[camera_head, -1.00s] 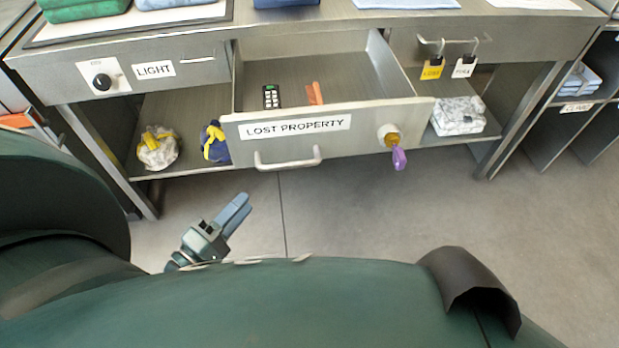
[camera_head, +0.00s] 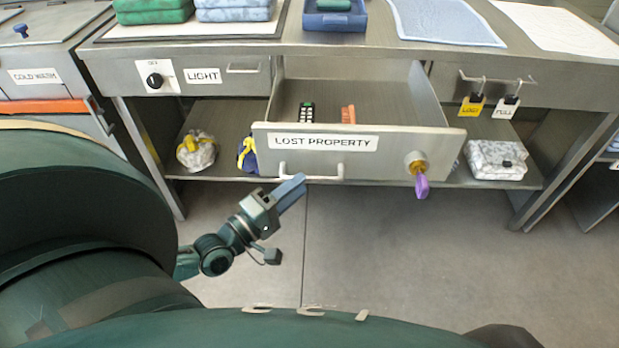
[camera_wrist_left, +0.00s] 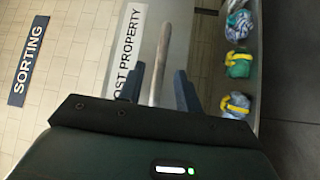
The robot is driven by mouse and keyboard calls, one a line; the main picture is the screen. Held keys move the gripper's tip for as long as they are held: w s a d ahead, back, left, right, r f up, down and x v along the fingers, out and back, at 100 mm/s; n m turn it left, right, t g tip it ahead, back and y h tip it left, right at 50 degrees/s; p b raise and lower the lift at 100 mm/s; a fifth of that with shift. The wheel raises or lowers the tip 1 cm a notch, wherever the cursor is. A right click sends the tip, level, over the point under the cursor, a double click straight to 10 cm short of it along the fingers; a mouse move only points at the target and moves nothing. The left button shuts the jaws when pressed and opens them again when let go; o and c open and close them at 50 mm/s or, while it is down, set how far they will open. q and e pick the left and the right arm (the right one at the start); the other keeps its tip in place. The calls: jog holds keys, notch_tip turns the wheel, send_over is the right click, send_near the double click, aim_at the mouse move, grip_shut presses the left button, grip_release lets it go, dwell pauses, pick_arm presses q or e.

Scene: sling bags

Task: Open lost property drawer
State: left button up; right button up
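The lost property drawer (camera_head: 225,140) stands pulled out under the steel counter, its label facing me. A black keypad-like item (camera_head: 306,112) and an orange item (camera_head: 348,114) lie inside. A key with a purple tag (camera_head: 421,187) hangs at the lock on its front. My left gripper (camera_head: 295,186) is just below and in front of the drawer's bar handle (camera_head: 338,172). In the left wrist view the handle (camera_wrist_left: 160,65) shows between the two parted fingers (camera_wrist_left: 158,88), with gaps on both sides. Whether they touch it cannot be told. My right gripper is not in view.
Padlocks with tags (camera_head: 472,106) hang at the right. Wrapped bundles (camera_head: 197,152) and a folded grey cloth (camera_head: 497,160) lie on the lower shelf. The floor (camera_head: 400,260) in front is clear.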

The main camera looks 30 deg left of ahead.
aim_at(309, 178)
pick_arm(q)
jog(key=shift+x, duration=2.15)
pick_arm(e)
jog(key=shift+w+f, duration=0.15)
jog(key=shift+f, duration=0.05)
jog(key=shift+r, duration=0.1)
pick_arm(q)
grip_shut()
jog(key=w+a, duration=0.1)
jog(key=w+a+b, duration=0.1)
jog(key=w, duration=0.1)
jog(key=w+a, duration=0.1)
jog(key=shift+w+f+b, duration=0.1)
jog(key=shift+w+b, duration=0.25)
jog(key=shift+b, duration=0.05)
jog(key=shift+w, duration=0.15)
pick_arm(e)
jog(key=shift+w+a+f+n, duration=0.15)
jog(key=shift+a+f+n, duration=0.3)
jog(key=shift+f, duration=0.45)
